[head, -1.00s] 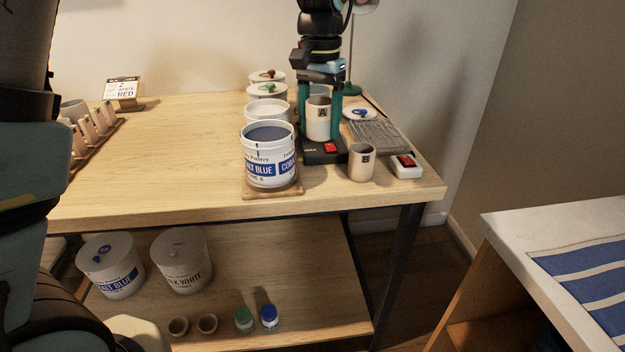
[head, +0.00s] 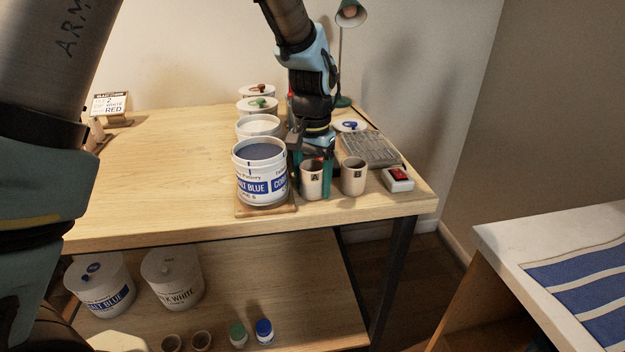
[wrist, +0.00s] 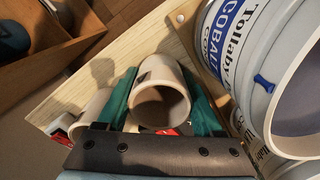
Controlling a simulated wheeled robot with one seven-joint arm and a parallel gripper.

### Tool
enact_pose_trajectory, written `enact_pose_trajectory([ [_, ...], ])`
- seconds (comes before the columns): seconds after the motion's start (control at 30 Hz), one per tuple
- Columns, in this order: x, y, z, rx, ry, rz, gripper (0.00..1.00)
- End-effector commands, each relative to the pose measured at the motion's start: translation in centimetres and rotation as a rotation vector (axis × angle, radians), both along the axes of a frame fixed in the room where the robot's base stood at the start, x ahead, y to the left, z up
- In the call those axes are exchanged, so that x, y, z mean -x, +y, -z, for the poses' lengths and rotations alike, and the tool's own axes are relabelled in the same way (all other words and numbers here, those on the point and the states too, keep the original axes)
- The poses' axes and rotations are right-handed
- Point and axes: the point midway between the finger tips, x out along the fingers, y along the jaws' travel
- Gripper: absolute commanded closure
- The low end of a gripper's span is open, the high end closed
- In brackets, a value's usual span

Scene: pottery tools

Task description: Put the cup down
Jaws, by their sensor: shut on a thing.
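The cup marked A (head: 312,178) is a pale cup with a dark letter, upright between the green fingers of my gripper (head: 312,188). It is at the front of the wooden table, between the cobalt blue bucket (head: 262,176) and the cup marked B (head: 354,176). In the wrist view, the held cup (wrist: 160,100) shows its open mouth between the two fingers (wrist: 162,112). Its base is at or very near the tabletop; I cannot tell whether it touches.
The bucket stands on a wooden board (head: 262,211), close left of my gripper. A white box with a red switch (head: 398,179) is right of cup B. A grey grid tray (head: 371,149) lies behind. The table's left half (head: 170,160) is clear.

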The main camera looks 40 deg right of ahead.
Motion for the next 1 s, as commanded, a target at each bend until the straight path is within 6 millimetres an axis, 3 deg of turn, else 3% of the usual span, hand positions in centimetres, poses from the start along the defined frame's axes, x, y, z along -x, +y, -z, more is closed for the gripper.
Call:
enact_pose_trajectory([
  [0.23, 0.0, 0.0, 0.4, 0.0, 0.0, 0.0, 0.9],
  [0.27, 0.0, 0.0, 0.3, 0.0, 0.0, 0.0, 0.3],
  [0.33, 0.0, 0.0, 0.3, 0.0, 0.0, 0.0, 0.22],
  [0.73, 0.0, -0.1, -0.6, 0.003, -0.001, 0.0, 0.2],
  [1.0, -0.1, -0.1, -5.6, 0.006, -0.004, 0.001, 0.2],
])
